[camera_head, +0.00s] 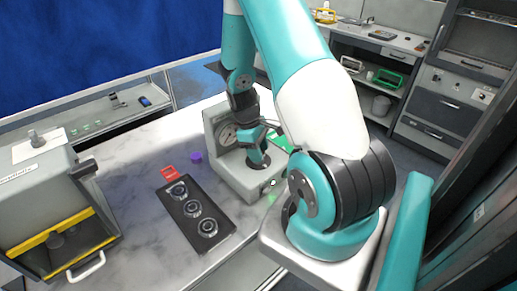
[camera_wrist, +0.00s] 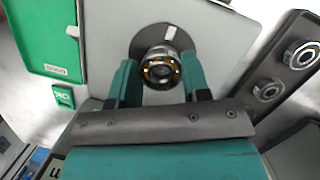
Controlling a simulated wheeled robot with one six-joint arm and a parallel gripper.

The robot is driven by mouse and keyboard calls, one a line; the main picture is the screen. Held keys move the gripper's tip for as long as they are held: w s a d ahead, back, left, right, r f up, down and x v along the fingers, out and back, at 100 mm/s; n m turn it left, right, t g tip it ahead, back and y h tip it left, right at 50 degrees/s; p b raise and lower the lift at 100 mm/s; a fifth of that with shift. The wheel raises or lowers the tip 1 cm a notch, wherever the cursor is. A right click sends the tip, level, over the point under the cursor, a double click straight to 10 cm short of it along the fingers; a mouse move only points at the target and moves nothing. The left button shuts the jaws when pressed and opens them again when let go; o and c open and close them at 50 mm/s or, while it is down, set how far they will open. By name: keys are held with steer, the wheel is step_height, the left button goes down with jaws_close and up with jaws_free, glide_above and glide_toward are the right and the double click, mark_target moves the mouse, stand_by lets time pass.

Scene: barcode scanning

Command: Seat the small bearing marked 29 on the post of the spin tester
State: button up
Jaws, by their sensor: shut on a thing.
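My gripper (camera_wrist: 160,64) has its two teal fingers either side of a small metal bearing (camera_wrist: 161,72) and is shut on it. The bearing has a dark centre and yellowish spots; no number is legible. In the wrist view it appears in front of a dark round disc (camera_wrist: 143,37) on the grey spin tester. In the head view the spin tester (camera_head: 236,180) is a grey box with a dial, and my gripper (camera_head: 259,157) is low over its base. My arm and gripper hide the post, so I cannot tell whether the bearing is around it.
A black tray (camera_head: 170,207) with three ring-shaped bearings lies left of the tester, near a red card (camera_head: 168,172) and a purple piece (camera_head: 196,157). A green panel (camera_wrist: 40,30) and small green OK tag (camera_wrist: 63,96) are beside the tester. A grey machine (camera_head: 40,195) stands far left.

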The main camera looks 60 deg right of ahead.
steer(key=shift+f, duration=0.45)
stand_by(0.3)
steer(key=o, duration=1.3)
steer(key=shift+o, duration=0.2)
steer(key=shift+r, duration=0.15)
step_height(320, 180, up, 8)
steer(key=p, duration=0.6)
steer(key=shift+f, duration=0.25)
